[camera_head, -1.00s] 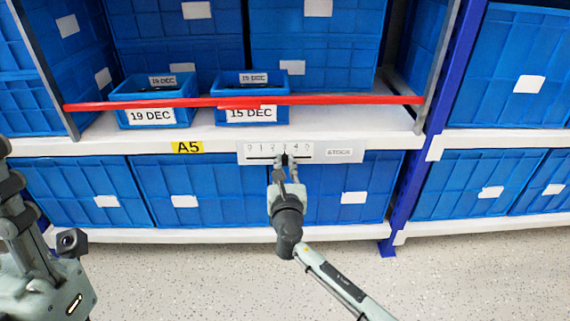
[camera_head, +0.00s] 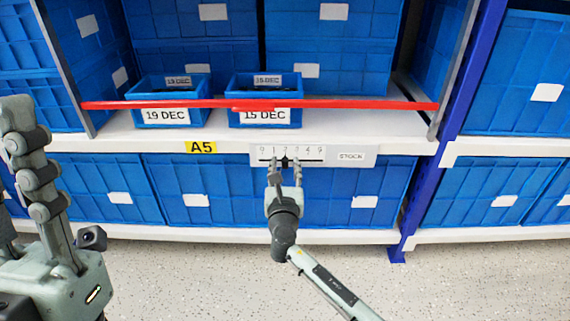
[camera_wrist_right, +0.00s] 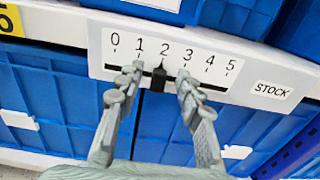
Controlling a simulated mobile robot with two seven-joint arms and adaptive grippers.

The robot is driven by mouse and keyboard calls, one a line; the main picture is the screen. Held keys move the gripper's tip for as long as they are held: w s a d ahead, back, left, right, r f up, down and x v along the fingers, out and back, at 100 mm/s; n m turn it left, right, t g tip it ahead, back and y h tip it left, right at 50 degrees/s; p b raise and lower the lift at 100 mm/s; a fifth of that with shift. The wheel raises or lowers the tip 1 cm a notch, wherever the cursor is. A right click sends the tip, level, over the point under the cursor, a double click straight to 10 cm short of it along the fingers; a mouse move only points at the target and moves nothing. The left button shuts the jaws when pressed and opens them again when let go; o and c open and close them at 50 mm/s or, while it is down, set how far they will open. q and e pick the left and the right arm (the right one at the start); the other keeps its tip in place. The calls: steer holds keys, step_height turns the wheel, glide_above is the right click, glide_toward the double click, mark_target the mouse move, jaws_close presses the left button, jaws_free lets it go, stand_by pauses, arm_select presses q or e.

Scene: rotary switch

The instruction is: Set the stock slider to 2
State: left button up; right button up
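The white stock slider panel (camera_head: 258,160) is on the shelf's front edge. It also shows in the right wrist view (camera_wrist_right: 97,62), with numbers from 0 to 5. Its black knob (camera_wrist_right: 158,78) stands below the 2. My right gripper (camera_wrist_right: 158,80) is open, one finger on each side of the knob, with visible gaps. In the head view, the right gripper (camera_head: 285,168) is at the panel's lower edge.
A STOCK label (camera_head: 351,156) is right of the scale. Two small blue bins (camera_head: 172,95) stand on the shelf above, behind a red bar (camera_head: 350,102). Large blue crates (camera_head: 205,185) fill the space below. The floor (camera_head: 180,275) in front is clear.

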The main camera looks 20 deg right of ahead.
step_height(320, 180, up, 10)
stand_by(0.5)
